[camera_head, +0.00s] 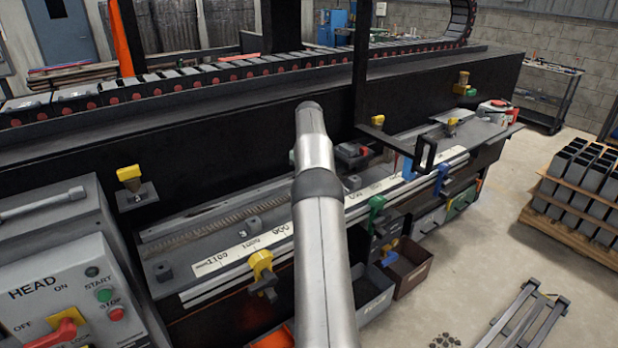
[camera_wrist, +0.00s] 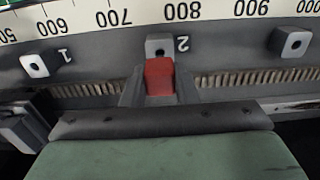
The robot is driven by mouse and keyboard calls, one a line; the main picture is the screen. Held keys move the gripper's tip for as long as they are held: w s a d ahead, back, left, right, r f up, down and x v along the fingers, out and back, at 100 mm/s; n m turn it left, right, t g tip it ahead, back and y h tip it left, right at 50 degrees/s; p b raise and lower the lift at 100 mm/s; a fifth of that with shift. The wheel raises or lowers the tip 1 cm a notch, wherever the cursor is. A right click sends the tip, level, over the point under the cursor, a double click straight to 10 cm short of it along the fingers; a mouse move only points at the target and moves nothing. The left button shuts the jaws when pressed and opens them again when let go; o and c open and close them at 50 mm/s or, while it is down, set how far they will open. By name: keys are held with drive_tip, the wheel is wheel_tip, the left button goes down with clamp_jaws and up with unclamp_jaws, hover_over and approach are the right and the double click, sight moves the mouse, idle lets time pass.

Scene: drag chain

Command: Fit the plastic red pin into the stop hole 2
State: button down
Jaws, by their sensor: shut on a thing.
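In the wrist view the red pin (camera_wrist: 159,76) is held between the two grey fingers of my gripper (camera_wrist: 160,88), which is shut on it. The pin's far end overlaps the lower edge of the grey stop block marked 2 (camera_wrist: 155,46). Part of that block's dark hole shows just above the pin. I cannot tell whether the pin touches the block. The block marked 1 (camera_wrist: 34,65) is to the left and another holed block (camera_wrist: 290,42) is to the right. In the head view my arm hides the gripper and pin.
A white scale (camera_wrist: 210,10) runs behind the blocks, and a ribbed strip (camera_wrist: 240,79) runs in front of them. In the head view, yellow clamps (camera_head: 260,262) and a blue clamp (camera_head: 441,179) line the bench's front rail. A black handle bracket (camera_head: 425,153) stands out on the right.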

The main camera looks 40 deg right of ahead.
drive_tip(key=shift+f+b, duration=0.95)
drive_tip(key=shift+f, duration=1.15)
drive_tip(key=c, duration=1.1)
unclamp_jaws()
drive_tip(key=shift+o, duration=0.2)
drive_tip(key=shift+r, duration=0.1)
